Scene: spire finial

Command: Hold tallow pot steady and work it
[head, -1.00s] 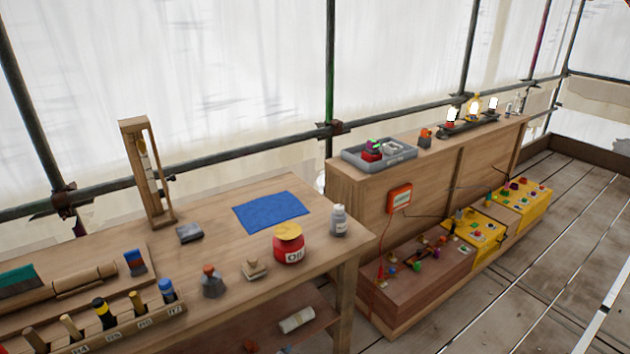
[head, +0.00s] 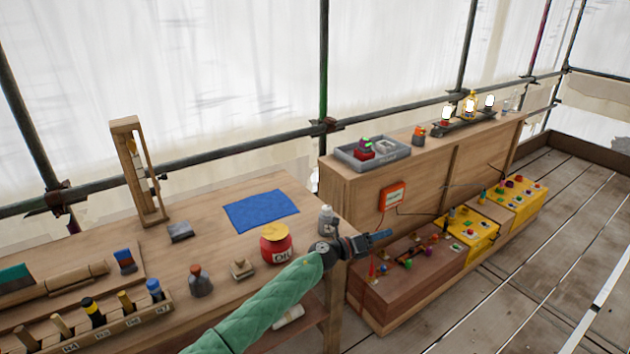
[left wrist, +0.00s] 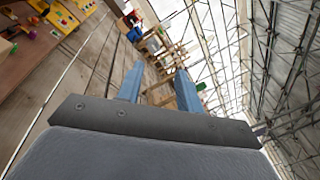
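No label reading tallow can be made out. A red pot (head: 276,246) with a yellow top and a label like "OIL" stands upright on the wooden bench. A small grey pot with a brown knob (head: 200,281) stands left of it. My left gripper (head: 380,234) is past the bench's right end, right of the red pot and apart from it. In the left wrist view its two blue fingers (left wrist: 160,72) are spread with nothing between them. My green-sleeved forearm passes in front of the bench's front right part. My right gripper is not in view.
A grey bottle (head: 326,219) is close behind my left wrist in the picture. A blue cloth (head: 261,210) lies flat behind the red pot. A rack of handled tools (head: 110,325) is at front left. The cabinet (head: 345,188) with a grey tray stands right; plank floor beyond is clear.

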